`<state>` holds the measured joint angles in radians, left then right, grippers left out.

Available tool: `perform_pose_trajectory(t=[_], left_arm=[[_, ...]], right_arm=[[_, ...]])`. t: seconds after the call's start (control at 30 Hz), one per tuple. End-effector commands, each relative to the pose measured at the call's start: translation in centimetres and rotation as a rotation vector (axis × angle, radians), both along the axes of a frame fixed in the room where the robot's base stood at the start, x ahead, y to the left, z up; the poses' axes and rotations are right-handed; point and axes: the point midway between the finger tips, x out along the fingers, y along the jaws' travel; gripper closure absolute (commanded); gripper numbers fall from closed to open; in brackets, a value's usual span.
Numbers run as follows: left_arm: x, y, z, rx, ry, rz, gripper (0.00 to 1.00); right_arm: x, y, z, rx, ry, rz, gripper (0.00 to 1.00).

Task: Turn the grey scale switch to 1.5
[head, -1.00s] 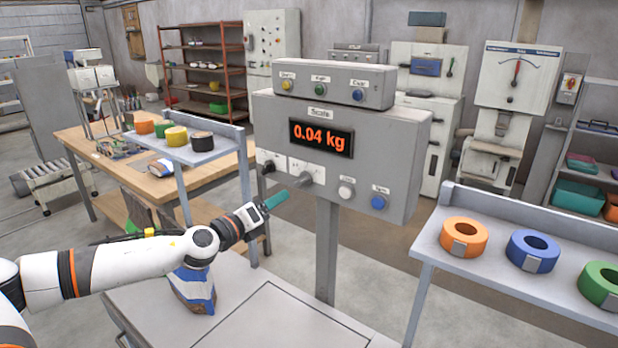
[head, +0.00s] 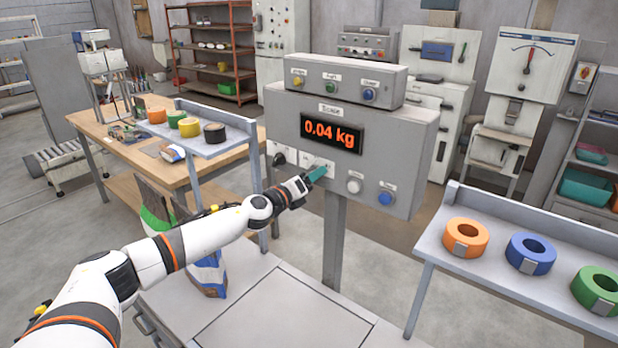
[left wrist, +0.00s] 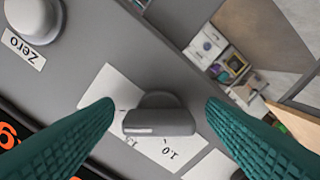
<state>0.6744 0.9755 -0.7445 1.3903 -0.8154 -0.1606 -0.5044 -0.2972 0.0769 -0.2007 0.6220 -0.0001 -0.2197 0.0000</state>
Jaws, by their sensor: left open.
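The scale box (head: 285,112) shows 0.04 kg in orange digits. The grey scale switch (left wrist: 158,120) sits on a white label plate in the left wrist view. A "1.0" mark shows beside it; another mark is partly covered by the knob. I cannot tell for sure which mark it points to. My left gripper (head: 318,173) is at the front of the box, over the switch, and hides most of it in the head view. In the left wrist view its teal fingers (left wrist: 158,104) are open, one on each side of the switch, with gaps visible. My right gripper is not in view.
A black knob (head: 278,158) is left of the switch; a white Zero button (head: 354,186) and a blue button (head: 386,198) are to its right. A shelf with tape rolls (head: 450,205) is at right.

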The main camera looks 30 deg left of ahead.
Motion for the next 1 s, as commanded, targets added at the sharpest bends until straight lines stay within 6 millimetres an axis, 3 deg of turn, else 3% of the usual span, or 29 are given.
perform_pose_trajectory(t=[0.13,0.4,0.77,1.0], left_arm=[[-0.02,-0.01,0.00,0.000,0.000,0.000,0.36],[-0.04,0.00,0.00,-0.001,0.000,0.000,0.79],[-0.03,-0.04,0.01,-0.064,0.005,0.000,0.79],[-0.05,-0.11,0.10,-0.225,0.019,0.000,0.79]], right_arm=[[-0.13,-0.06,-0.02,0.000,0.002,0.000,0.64],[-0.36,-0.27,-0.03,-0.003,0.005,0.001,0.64],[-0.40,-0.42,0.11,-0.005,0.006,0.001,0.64],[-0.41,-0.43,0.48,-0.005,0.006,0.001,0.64]])
